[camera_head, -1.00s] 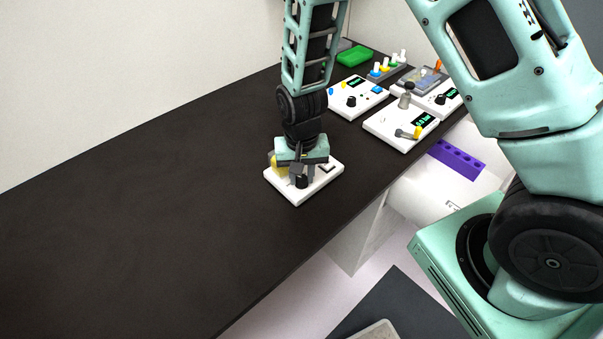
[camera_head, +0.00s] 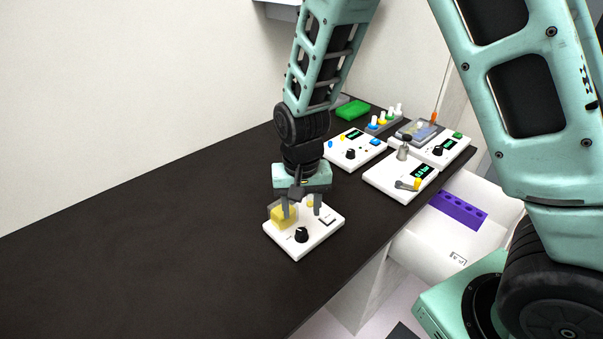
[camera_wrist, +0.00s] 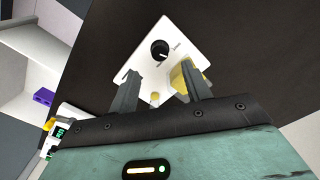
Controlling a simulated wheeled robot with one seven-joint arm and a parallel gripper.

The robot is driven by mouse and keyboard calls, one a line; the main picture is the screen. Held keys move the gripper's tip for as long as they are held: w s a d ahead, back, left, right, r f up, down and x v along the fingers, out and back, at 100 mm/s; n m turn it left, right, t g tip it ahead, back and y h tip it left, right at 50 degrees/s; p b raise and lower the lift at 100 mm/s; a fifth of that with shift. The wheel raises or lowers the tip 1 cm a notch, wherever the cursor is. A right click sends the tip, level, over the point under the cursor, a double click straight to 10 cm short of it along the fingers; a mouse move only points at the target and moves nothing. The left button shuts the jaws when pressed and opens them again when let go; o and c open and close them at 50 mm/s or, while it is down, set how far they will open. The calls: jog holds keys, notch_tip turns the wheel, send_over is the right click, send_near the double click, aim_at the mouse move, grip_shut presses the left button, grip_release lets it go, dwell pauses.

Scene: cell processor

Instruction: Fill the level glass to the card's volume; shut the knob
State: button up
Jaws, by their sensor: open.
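A white unit (camera_head: 294,251) sits on the dark bench below my gripper. It carries a black knob (camera_head: 302,235) at its front, a clear glass with yellow liquid (camera_head: 284,215) at its left, and a small card (camera_head: 327,221) at its right. The card's text and the glass's level are too small to read. My gripper (camera_head: 302,208) is open, above and behind the knob, with nothing between its fingers. In the wrist view the knob (camera_wrist: 160,50) stands clear beyond the fingertips, and the yellow glass (camera_wrist: 181,76) is partly hidden behind one finger.
Other white units stand further back: one with a lever and display (camera_head: 400,179), one with blue and yellow parts (camera_head: 354,150). A green block (camera_head: 352,109) lies behind. A purple rack (camera_head: 459,209) lies in a white drawer at the right. The bench's left side is clear.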

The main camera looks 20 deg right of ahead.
notch_tip(320, 180, up, 10)
jog(key=shift+r+b, duration=0.15)
jog(key=shift+b, duration=0.3)
jog(key=s+a+n+b, duration=0.1)
jog(key=s+a+n, duration=0.2)
jog(key=s, duration=0.7)
jog(key=s+a+n+b, duration=0.1)
jog(key=s+a+n, duration=0.2)
jog(key=s+n, duration=0.5)
jog(key=s, duration=0.2)
jog(key=shift+s+a+y, duration=0.15)
jog(key=shift+s+y, duration=0.15)
dwell(4.8)
